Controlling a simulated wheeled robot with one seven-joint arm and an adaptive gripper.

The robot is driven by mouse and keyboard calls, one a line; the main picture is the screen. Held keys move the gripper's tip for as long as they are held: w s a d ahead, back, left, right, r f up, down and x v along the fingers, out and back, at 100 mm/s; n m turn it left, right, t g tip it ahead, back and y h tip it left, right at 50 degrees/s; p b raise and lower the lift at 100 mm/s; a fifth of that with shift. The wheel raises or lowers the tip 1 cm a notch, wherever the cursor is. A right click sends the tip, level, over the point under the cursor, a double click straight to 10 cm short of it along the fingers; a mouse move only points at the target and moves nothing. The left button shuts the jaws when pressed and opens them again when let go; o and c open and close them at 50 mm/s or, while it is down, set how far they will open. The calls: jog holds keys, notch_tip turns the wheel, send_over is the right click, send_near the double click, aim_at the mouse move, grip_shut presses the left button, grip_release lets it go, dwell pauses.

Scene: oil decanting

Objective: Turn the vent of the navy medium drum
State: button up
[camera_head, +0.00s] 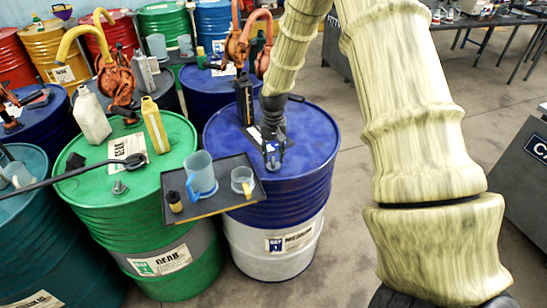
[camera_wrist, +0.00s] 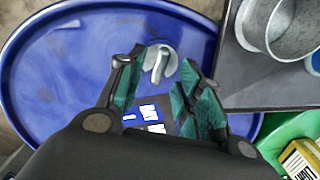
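The navy medium drum (camera_head: 300,185) stands upright, with a blue top and a white lower band carrying a "MEDIUM" label. My gripper (camera_head: 272,162) points down over its lid in the head view. In the wrist view, my gripper (camera_wrist: 162,62) is open, with its dark green-padded fingers apart. The vent (camera_wrist: 160,60), a small grey metal fitting with a lever, shows between and just beyond the fingertips. I cannot tell how high the fingertips are above it. The drum lid (camera_wrist: 75,65) also fills much of the wrist view. In the head view my gripper largely hides the vent.
A dark tray (camera_head: 217,204) with a blue jug (camera_head: 201,174) and a clear beaker (camera_head: 242,180) spans the lid's left edge and the green gear drum (camera_head: 120,225). A dark bottle (camera_head: 244,100) stands behind my gripper. Floor shows to the right.

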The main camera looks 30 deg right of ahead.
aim_at(273, 161)
jog(key=shift+f+p, duration=0.35)
jog(key=shift+f, duration=1.2)
grip_shut()
